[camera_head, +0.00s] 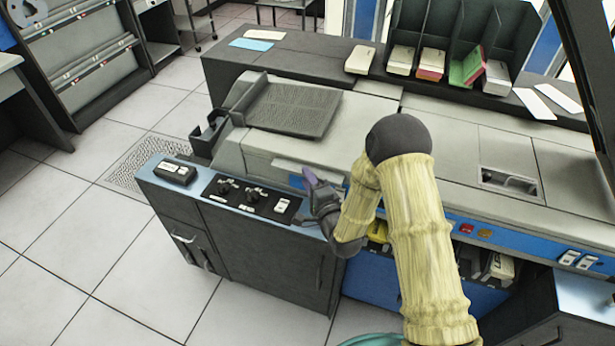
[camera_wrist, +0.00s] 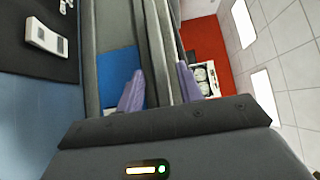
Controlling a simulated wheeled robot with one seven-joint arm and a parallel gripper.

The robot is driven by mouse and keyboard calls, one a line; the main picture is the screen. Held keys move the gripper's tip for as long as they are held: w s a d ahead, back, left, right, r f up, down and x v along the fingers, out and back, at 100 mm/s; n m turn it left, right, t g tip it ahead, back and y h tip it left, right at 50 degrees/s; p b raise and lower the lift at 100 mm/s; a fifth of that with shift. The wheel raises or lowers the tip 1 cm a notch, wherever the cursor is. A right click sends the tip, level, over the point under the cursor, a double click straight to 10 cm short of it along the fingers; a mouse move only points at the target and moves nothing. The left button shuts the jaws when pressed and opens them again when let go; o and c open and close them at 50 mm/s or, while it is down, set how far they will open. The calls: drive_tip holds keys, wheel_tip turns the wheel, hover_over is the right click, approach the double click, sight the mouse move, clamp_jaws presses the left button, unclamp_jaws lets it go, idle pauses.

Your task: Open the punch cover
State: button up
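The punch cover appears to be the light grey housing (camera_head: 262,146) on the left part of the long machine. It looks closed, with a pale strip (camera_head: 296,168) along its front. My gripper (camera_head: 316,182) is at the front edge of this housing, by the right end of the strip. In the wrist view, its two purple fingers (camera_wrist: 160,76) stand apart, with long grey edges (camera_wrist: 152,45) of the machine running between and beyond them. I cannot tell whether either finger touches the cover. My forearm hides part of the machine front to the right.
A dark ribbed tray (camera_head: 294,108) lies on top of the machine behind the housing. Knobs and switches sit on the front control panel (camera_head: 248,198). A dark rear counter (camera_head: 290,55) carries card stacks in dividers.

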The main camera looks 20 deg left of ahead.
drive_tip(key=shift+w+a, duration=0.25)
drive_tip(key=shift+w, duration=0.1)
clamp_jaws()
